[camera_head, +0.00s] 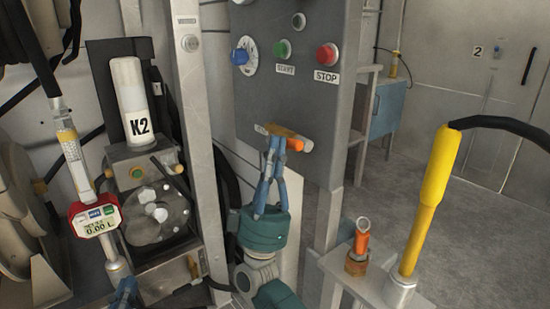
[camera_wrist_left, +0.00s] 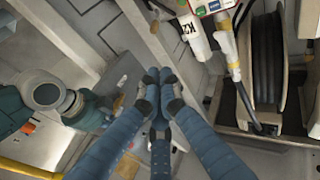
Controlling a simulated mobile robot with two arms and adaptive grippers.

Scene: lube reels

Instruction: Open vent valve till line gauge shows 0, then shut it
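My left gripper (camera_head: 125,292) is low at the left in the head view. In the left wrist view its fingertips (camera_wrist_left: 159,76) meet, with nothing seen between them. A pump unit (camera_head: 150,205) with small knobs carries a white K2 canister (camera_head: 132,100).
A red digital meter (camera_head: 96,217) reads 0.00 L. A yellow-handled nozzle (camera_head: 435,175) stands at right. Floor (camera_head: 470,220) beyond is open.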

